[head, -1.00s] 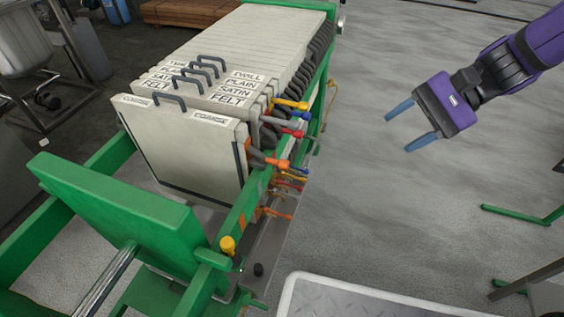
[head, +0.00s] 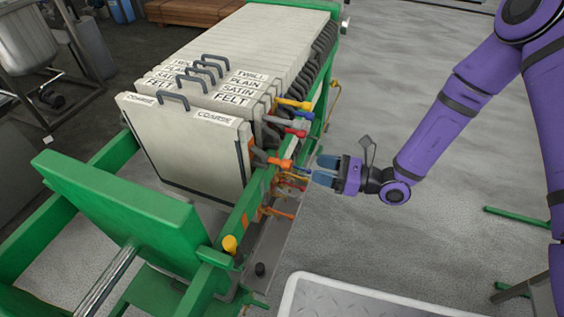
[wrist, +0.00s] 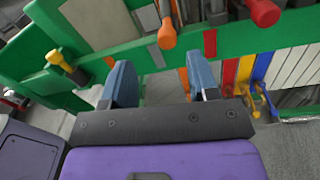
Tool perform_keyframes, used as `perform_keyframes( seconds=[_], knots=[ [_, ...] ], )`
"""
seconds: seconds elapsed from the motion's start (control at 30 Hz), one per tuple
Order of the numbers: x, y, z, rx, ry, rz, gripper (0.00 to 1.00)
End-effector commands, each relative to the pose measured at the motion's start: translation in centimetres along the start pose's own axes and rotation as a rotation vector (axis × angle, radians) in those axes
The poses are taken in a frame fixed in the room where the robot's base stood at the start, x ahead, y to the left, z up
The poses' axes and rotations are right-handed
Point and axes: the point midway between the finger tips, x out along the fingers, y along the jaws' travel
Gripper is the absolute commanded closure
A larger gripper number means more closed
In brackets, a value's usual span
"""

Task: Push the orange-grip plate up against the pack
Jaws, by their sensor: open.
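The orange-grip plate (head: 190,150), labelled COARSE, stands upright at the front of the row, with a gap between it and the pack (head: 262,48). Its orange grip (head: 279,162) sticks out over the green side rail. My gripper (head: 319,169) is open and empty, just right of that rail and close to the orange grip. In the wrist view my two blue fingers (wrist: 161,78) point at the rail, and the orange grip (wrist: 167,36) shows ahead between their lines, not touching them.
A green press head (head: 120,210) with a metal rod stands nearer than the plate. A red grip (wrist: 263,12) is right of the orange one. Coloured taps sit below the rail (head: 245,195). A yellow knob (head: 230,244) is on the near rail.

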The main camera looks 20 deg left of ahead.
Motion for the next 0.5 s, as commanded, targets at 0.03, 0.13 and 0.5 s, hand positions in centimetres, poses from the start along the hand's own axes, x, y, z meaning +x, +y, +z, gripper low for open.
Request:
perform_keyframes(
  seconds=[0.03,0.13,0.5],
  knots=[
    [0.2,0.0,-0.8,0.024,-0.004,-0.018,0.45],
    [0.4,-0.2,-1.7,0.049,-0.008,-0.042,0.45],
    [4.5,-0.4,-1.9,0.055,-0.011,-0.049,0.45]
  ],
)
